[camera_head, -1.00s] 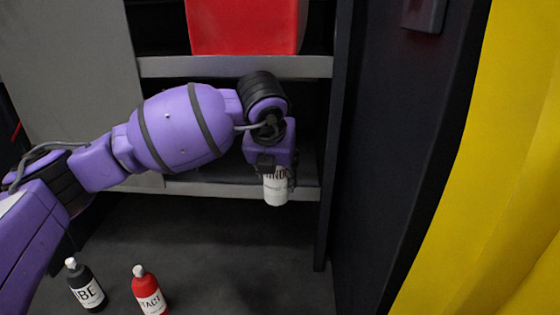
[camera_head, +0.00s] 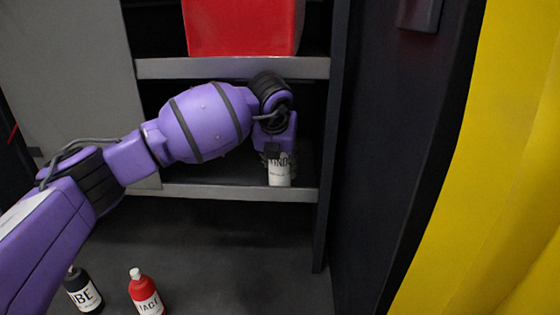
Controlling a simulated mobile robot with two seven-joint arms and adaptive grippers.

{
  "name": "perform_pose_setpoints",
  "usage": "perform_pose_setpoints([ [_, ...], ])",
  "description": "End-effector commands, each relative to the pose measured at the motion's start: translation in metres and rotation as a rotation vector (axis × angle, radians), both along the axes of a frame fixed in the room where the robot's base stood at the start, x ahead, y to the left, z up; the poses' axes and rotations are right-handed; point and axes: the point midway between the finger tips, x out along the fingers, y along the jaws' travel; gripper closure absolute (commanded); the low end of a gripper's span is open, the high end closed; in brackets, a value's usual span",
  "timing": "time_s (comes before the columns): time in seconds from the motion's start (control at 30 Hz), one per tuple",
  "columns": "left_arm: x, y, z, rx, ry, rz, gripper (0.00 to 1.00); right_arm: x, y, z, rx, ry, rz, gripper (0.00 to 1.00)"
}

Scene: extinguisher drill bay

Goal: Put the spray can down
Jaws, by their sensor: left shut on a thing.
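The spray can (camera_head: 279,176) is white with dark lettering and shows below my left gripper (camera_head: 279,157). My left gripper is shut on its upper part, which the gripper partly hides. The can is upright at the right end of the lower shelf (camera_head: 230,193), over the shelf surface. I cannot tell whether its base touches the shelf. My right gripper is not in view.
A red box (camera_head: 243,27) sits on the upper shelf (camera_head: 232,68) above my arm. A dark upright panel (camera_head: 385,140) closes the right side, with a yellow surface (camera_head: 490,160) beyond. A black bottle (camera_head: 83,290) and a red bottle (camera_head: 144,292) stand at lower left.

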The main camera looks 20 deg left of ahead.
Motion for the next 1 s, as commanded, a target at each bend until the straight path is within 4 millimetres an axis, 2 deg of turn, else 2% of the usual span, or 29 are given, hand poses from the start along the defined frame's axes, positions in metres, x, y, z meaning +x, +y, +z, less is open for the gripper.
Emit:
perform_pose_setpoints([
  [0.1, 0.0, 0.0, -0.002, -0.001, -0.001, 0.0, 0.92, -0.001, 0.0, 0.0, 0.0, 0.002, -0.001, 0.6],
  [0.13, 0.0, 0.0, -0.003, 0.0, 0.0, 0.0, 0.52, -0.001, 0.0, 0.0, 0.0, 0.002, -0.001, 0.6],
  [0.27, 0.0, 0.0, -0.002, 0.0, 0.0, 0.0, 0.36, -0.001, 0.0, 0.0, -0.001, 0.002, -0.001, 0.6],
  [0.57, 0.0, 0.0, -0.001, -0.001, 0.0, 0.0, 0.36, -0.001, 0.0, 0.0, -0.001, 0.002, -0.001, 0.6],
  [0.73, -0.005, -0.001, 0.011, -0.001, -0.003, -0.001, 0.36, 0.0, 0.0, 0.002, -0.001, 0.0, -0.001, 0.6],
  [0.93, -0.025, -0.005, 0.049, 0.0, -0.006, -0.002, 0.36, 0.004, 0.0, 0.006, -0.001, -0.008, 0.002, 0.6],
  [1.0, -0.043, -0.007, 0.044, 0.001, 0.0, -0.004, 0.36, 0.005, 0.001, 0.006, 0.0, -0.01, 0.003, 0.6],
])
